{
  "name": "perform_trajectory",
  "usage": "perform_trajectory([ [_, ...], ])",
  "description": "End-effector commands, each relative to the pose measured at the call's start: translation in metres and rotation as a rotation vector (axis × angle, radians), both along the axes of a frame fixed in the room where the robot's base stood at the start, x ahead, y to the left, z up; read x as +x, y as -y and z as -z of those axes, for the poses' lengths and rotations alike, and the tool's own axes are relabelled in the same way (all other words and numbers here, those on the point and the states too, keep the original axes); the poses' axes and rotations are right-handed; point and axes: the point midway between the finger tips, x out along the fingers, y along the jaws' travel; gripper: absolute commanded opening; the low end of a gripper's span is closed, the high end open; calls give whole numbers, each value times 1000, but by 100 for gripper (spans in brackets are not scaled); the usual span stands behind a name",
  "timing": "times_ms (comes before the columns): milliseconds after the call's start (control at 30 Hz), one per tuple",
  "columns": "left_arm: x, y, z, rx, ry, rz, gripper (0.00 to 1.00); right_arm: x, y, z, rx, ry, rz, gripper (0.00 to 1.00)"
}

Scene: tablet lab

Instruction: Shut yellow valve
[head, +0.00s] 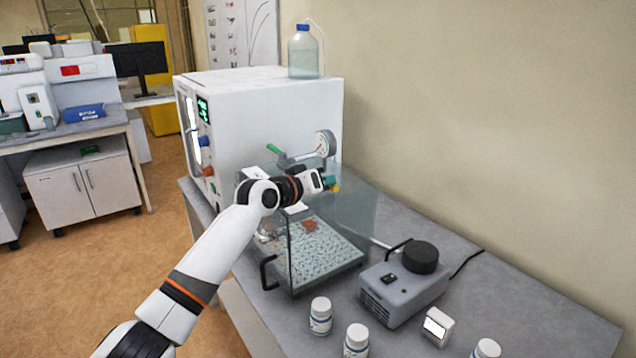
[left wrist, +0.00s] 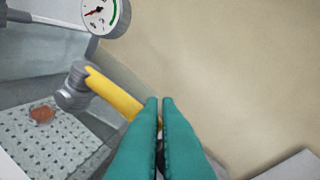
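The yellow valve's lever (left wrist: 113,93) runs from its grey metal body (left wrist: 73,88) down and right in the left wrist view. Its far end is hidden behind my left gripper's teal fingers. In the head view only a small yellow bit (head: 336,188) shows just below the fingertips. My left gripper (head: 331,182) is beside the glass-walled chamber (head: 355,215), at the lever's end. Its fingers (left wrist: 160,101) are almost together with only a thin gap. I cannot tell whether they touch the lever. My right gripper is not in view.
A pressure gauge (head: 325,144) and a green-handled lever (head: 274,149) are above the chamber. The white machine (head: 270,105) stands behind. A grey pump (head: 402,290) and white bottles (head: 320,316) are on the bench to the front. Bare bench (head: 530,312) lies at right.

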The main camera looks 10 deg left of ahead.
Motion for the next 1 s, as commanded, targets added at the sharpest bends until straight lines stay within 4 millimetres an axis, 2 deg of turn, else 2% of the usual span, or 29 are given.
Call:
perform_trajectory([
  [33, -2, 8, 6, 2, -12, 12, 0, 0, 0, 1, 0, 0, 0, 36],
  [200, 0, 11, 6, 3, -11, 12, 0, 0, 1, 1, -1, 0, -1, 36],
  [767, 2, 8, 3, 2, -6, 5, 0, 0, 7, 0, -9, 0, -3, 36],
  [867, 2, 8, -4, 1, -5, 4, 0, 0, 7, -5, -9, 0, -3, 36],
  [1000, 0, 9, -24, 0, -4, 6, 0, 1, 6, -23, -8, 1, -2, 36],
])
